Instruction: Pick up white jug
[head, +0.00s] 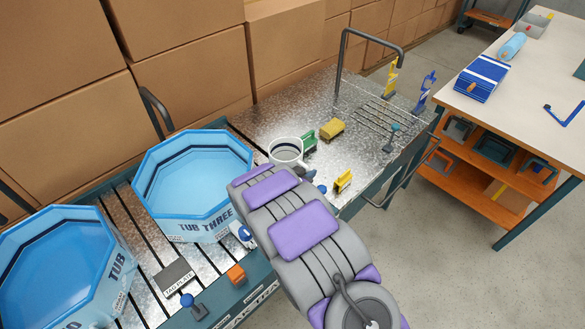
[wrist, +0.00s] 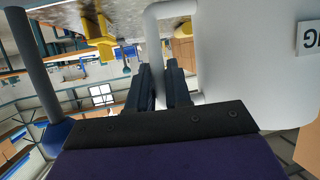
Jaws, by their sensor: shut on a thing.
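The white jug (head: 287,150) is at the metal bench, just right of the tub marked TUB THREE in the head view. Its open top faces up. In the wrist view its white side (wrist: 240,60) fills the right part, with a label at the edge. Its handle (wrist: 157,40) runs down between the fingers. My gripper (wrist: 158,75) is shut on that handle.
The blue tub marked TUB THREE (head: 206,222) stands left of the jug, with another blue tub (head: 118,268) further left. A green item (head: 309,140) and a yellow block (head: 332,129) are close right of the jug. A bent grey pipe (head: 373,38) rises behind. Open floor lies right.

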